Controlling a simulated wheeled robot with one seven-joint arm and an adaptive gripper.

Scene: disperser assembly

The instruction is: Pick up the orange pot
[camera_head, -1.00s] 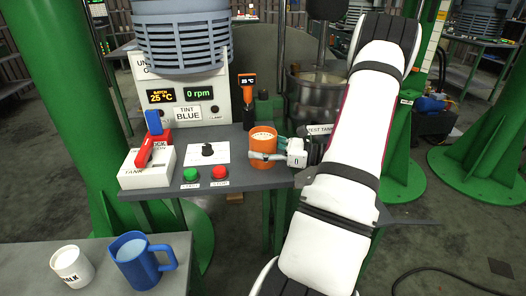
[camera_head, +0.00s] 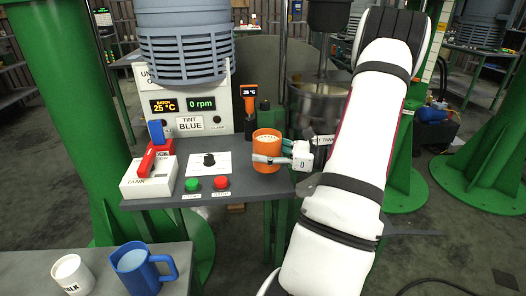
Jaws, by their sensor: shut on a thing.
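The orange pot (camera_head: 266,145) is upright with pale contents at its top. It is at the right end of the grey control table, and I cannot tell whether its base touches the surface. My gripper (camera_head: 272,155) comes in from the right and is shut on the pot, with a finger across its front side. The far finger is mostly hidden behind the pot.
Green (camera_head: 192,185) and red (camera_head: 221,182) buttons and a dial plate (camera_head: 209,161) lie left of the pot. A white box with a red lever (camera_head: 148,180) stands farther left. A blue mug (camera_head: 140,268) and a white cup (camera_head: 72,274) stand on the front-left table. A metal tank (camera_head: 316,100) is behind.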

